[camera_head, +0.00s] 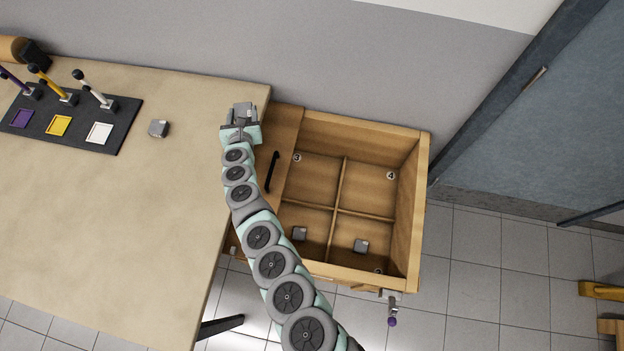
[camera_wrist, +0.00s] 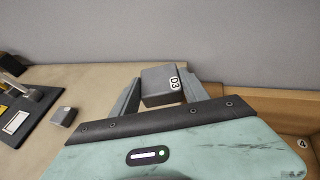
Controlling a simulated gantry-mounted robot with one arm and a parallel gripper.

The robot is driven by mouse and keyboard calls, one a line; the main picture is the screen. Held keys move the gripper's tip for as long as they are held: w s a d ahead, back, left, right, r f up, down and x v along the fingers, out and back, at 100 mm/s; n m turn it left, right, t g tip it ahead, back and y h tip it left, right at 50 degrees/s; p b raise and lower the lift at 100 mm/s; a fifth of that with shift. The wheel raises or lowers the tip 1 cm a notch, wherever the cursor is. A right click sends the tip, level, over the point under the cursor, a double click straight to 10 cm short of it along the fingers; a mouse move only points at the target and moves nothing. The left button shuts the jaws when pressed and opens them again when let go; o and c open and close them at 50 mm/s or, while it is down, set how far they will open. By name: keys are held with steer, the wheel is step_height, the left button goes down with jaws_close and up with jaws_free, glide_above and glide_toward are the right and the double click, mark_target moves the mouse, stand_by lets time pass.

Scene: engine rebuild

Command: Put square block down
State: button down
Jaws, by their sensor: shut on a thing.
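My gripper (camera_head: 243,115) is at the back right corner of the table, beside the wooden bin. In the wrist view my gripper (camera_wrist: 166,98) is shut on a grey square block (camera_wrist: 160,84) marked "D3". In the head view the held block is small and hard to tell from the fingers. Another grey block (camera_head: 158,128) lies on the table to the left, and it also shows in the wrist view (camera_wrist: 62,115). Two more grey blocks, one at left (camera_head: 299,233) and one at right (camera_head: 361,246), lie in the front compartments of the bin.
A wooden bin (camera_head: 420,200) with four compartments stands right of the table (camera_head: 120,220); its back compartments look empty. A dark panel (camera_head: 60,140) with purple, yellow and white levers lies on the left. The table's middle is clear.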

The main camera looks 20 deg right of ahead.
mark_target(249, 115)
steer(key=shift+d, duration=0.15)
steer(key=shift+w+f, duration=0.1)
steer(key=shift+f, duration=0.25)
steer(key=shift+w+d+f+b, duration=0.1)
steer(key=shift+w+d+b, duration=0.1)
steer(key=shift+b, duration=0.1)
steer(key=shift+f, duration=0.2)
steer(key=shift+f, duration=0.15)
steer(key=shift+w+d, duration=0.1)
steer(key=shift+d, duration=0.1)
steer(key=shift+d+f+b, duration=0.25)
steer(key=shift+b, duration=0.1)
steer(key=shift+f, duration=0.25)
